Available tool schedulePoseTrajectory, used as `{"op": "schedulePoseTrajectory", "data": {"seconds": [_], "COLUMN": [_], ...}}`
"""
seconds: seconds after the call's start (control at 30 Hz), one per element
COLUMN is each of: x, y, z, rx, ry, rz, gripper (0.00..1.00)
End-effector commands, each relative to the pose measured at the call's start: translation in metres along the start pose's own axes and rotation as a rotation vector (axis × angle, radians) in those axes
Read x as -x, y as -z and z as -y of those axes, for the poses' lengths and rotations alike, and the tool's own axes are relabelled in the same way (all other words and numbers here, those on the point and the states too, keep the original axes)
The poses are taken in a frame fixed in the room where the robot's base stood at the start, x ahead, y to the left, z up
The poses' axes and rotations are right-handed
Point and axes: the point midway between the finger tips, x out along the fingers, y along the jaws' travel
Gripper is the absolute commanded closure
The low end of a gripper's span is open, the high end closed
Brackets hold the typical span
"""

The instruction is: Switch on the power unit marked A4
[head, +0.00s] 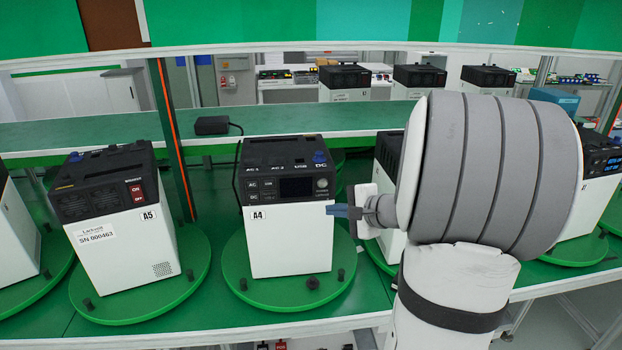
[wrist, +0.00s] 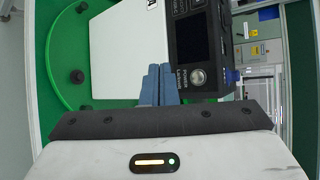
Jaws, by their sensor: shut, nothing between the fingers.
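The power unit marked A4 (head: 290,235) is a white box with a black top on a green turntable disc. Its black front panel (head: 262,198) has AC and DC buttons, a dark display (head: 297,188) and a round silver button (head: 322,184). In the wrist view the unit lies sideways, with the dark display (wrist: 190,37) and round silver button (wrist: 197,77) in clear sight. My gripper (head: 335,211) has blue fingers, shut and empty, just below the round button at the unit's right side. The fingers (wrist: 158,84) also show in the wrist view. Contact cannot be told.
Unit A5 (head: 125,238) with a red switch stands on a disc to the left. Other units stand to the right, partly behind my arm. A black adapter (head: 212,125) lies on the shelf behind. Black pegs (head: 313,283) stand on A4's disc (head: 270,304).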

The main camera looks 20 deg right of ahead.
Motion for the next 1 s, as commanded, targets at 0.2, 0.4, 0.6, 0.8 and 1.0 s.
{"op": "schedulePoseTrajectory", "data": {"seconds": [0.2, 0.4, 0.6, 0.8, 1.0], "x": [0.0, -0.003, -0.018, -0.038, -0.055], "y": [0.0, 0.001, 0.011, 0.026, 0.038], "z": [0.0, 0.003, 0.016, 0.031, 0.038], "rx": [0.0, 0.001, -0.001, 0.0, 0.004], "ry": [0.001, 0.0, -0.001, -0.002, -0.001], "rz": [0.0, 0.001, 0.003, 0.003, 0.003], "gripper": [1.0, 1.0, 1.0, 1.0, 1.0]}}
